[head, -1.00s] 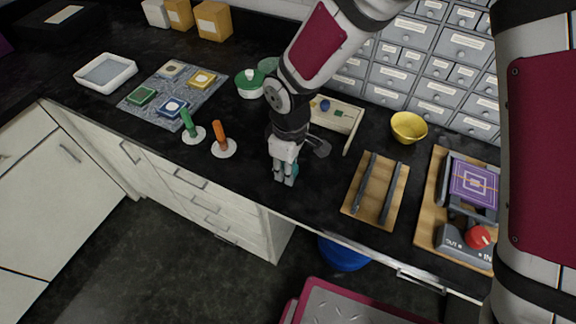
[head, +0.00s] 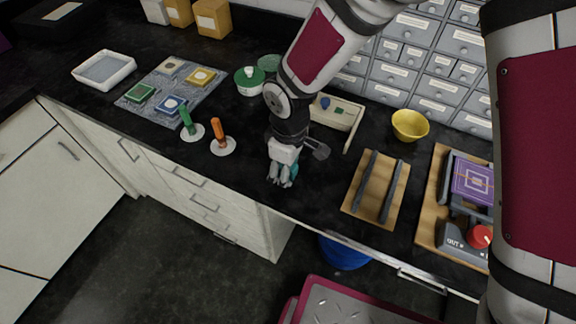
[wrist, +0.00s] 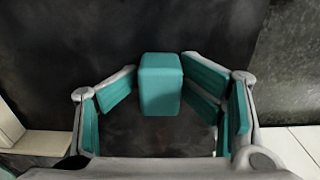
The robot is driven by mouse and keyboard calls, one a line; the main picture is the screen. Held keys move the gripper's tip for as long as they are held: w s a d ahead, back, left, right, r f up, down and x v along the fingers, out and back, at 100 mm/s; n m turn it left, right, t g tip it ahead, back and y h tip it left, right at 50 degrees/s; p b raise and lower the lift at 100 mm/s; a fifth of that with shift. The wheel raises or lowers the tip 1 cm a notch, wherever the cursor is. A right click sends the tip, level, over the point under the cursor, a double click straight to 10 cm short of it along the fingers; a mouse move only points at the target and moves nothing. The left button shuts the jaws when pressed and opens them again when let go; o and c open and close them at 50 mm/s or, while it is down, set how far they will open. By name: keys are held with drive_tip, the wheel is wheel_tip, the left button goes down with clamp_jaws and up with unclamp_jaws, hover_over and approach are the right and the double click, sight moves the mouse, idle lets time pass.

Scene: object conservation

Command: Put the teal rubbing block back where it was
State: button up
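The teal rubbing block (wrist: 161,84) stands upright between my fingertips in the wrist view, with a thin gap to the left finger and the right finger close beside it. My gripper (wrist: 159,88) points down with its teal-padded fingers spread. In the head view my gripper (head: 282,181) is low over the black counter near its front edge. A bit of teal (head: 295,169) shows at its right side, but the fingers mostly hide the block there. I cannot tell exactly whether the block's base touches the counter.
Green (head: 187,121) and orange (head: 218,133) handled tools stand on white discs to the left. A cream tray (head: 347,120) lies behind my gripper. A wooden board (head: 376,190) with dark bars is to the right. A yellow bowl (head: 409,125) stands behind that board.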

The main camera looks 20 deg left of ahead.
idle(0.4)
wheel_tip(320, 180, up, 13)
drive_tip(key=shift+r, duration=0.2)
idle(0.3)
drive_tip(key=shift+d, duration=0.1)
